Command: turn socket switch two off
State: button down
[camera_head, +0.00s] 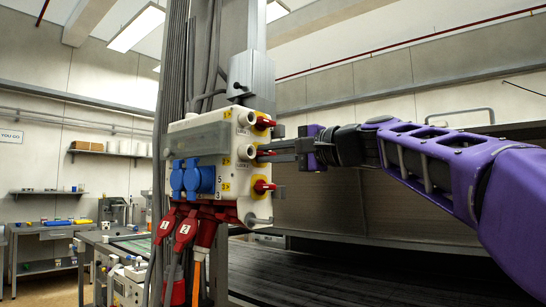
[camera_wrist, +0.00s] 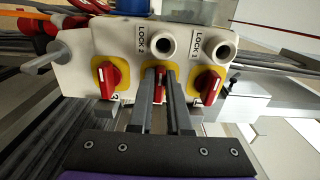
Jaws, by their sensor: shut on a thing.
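A white socket box (camera_head: 213,135) is mounted on a grey post. Its side carries three red rotary switches on yellow plates, stacked in the head view and in a row in the wrist view. My gripper (camera_head: 270,151) reaches in from the right at the middle switch, which is switch two (camera_wrist: 160,82). In the wrist view my gripper (camera_wrist: 160,92) has its two fingers shut on that red knob, one on each side. The fingers hide part of the knob and its plate. The other switches are the top one (camera_head: 264,122) and the bottom one (camera_head: 263,187).
Two round lock cylinders (camera_wrist: 162,44) and (camera_wrist: 214,46) stick out beside the switches. Blue sockets (camera_head: 192,178) and red plugs with cables (camera_head: 186,230) are on the box's front. A dark slatted conveyor surface (camera_head: 330,270) lies below; a large hood panel stands behind.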

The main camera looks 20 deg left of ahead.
dwell(0.5)
jog(key=c, duration=0.9)
grip_release()
jog(key=shift+o, duration=0.2)
